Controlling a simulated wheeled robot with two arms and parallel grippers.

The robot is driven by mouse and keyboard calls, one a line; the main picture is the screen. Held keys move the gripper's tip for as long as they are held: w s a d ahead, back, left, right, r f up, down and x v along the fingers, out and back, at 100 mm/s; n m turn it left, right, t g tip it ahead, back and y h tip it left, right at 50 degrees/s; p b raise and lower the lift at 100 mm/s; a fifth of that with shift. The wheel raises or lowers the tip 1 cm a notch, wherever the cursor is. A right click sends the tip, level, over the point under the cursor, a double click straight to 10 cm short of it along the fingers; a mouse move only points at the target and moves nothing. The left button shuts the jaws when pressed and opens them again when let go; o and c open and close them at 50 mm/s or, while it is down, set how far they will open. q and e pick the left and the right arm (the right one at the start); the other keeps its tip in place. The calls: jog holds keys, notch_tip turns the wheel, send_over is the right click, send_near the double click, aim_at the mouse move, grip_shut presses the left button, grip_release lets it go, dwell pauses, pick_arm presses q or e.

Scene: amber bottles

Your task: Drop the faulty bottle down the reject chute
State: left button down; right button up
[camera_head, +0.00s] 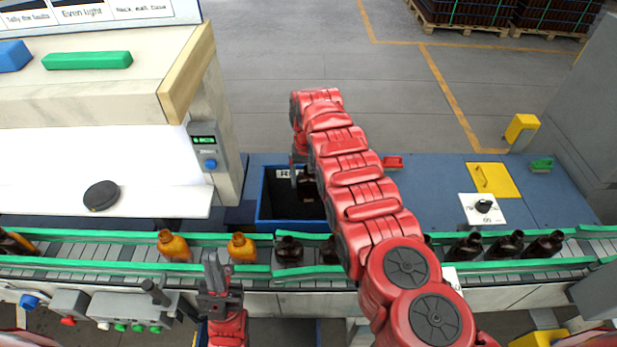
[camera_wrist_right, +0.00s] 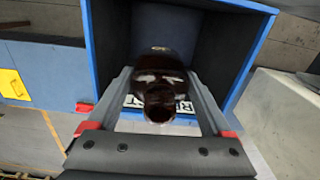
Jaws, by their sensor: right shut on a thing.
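A dark brown bottle (camera_wrist_right: 160,72) is between the two grey fingers of my right gripper (camera_wrist_right: 160,88), its neck toward the wrist camera. In the head view the bottle (camera_head: 308,187) is at the mouth of the blue-rimmed reject chute (camera_head: 262,205), partly hidden by my right arm. The chute's blue walls (camera_wrist_right: 97,50) and dark inside surround the bottle in the wrist view; a white label with dark letters is partly covered behind it. My left gripper (camera_head: 214,268) is over the conveyor's near edge, holding nothing visible; its finger gap is unclear.
The conveyor (camera_head: 110,254) with green rails carries several bottles, including two lit amber ones (camera_head: 172,246) (camera_head: 242,248) and dark ones (camera_head: 506,246). A white lit inspection booth (camera_head: 90,160) stands at left.

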jog(key=shift+r, duration=0.1)
jog(key=o, duration=1.3)
jog(key=shift+r, duration=0.1)
jog(key=shift+r, duration=0.25)
notch_tip(320, 180, up, 11)
jog(key=b, duration=0.3)
jog(key=shift+d+f, duration=0.1)
jog(key=shift+d, duration=0.05)
notch_tip(320, 180, up, 6)
jog(key=p, duration=0.6)
jog(key=shift+s, duration=0.1)
jog(key=shift+f, duration=0.1)
